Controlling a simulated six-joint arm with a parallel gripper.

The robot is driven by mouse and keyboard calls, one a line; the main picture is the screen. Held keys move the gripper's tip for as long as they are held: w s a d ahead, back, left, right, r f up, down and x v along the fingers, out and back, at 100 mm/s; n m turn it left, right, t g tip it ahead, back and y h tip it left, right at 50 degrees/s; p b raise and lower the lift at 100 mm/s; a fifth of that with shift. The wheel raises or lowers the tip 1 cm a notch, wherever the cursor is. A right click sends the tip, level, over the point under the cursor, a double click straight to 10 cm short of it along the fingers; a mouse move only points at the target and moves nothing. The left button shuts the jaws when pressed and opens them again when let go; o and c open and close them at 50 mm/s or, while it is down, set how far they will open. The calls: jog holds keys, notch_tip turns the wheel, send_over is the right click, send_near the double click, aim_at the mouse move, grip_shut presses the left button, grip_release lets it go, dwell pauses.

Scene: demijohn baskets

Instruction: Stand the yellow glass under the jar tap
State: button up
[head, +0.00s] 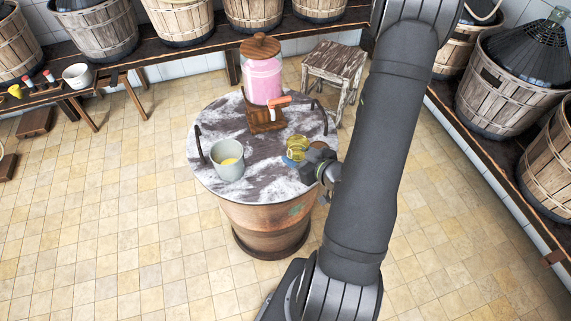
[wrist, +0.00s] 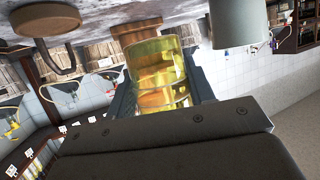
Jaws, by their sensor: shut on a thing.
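The yellow glass (head: 297,147) is at the right part of the round marbled tabletop, in front and to the right of the jar. My gripper (head: 303,155) is shut on the glass from the right. In the wrist view the glass (wrist: 160,70) sits between both fingers of my gripper (wrist: 160,90); I cannot tell whether it touches the tabletop. The jar (head: 263,78) of pink liquid, with a wooden lid, stands on a wooden stand (head: 266,121) at the back of the table. Its tap (head: 279,102) has an orange handle and faces front. The glass is apart from the tap.
Dark handles (head: 199,143) rise from the table's rim. A worn stool (head: 335,72) stands behind. The tabletop (head: 222,122) left of the jar is clear.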

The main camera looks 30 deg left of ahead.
jog(key=a, duration=0.1)
jog(key=a+f, duration=0.2)
jog(key=shift+s+a+f, duration=0.2)
jog(key=shift+s+a, duration=0.05)
jog(key=shift+a, duration=0.1)
jog(key=shift+f, duration=1.95)
jog(key=o, duration=1.1)
jog(key=shift+f, duration=0.15)
jog(key=shift+r, duration=0.2)
jog(key=v, duration=1.2)
jog(key=shift+f, duration=0.1)
jog(key=shift+a, duration=0.1)
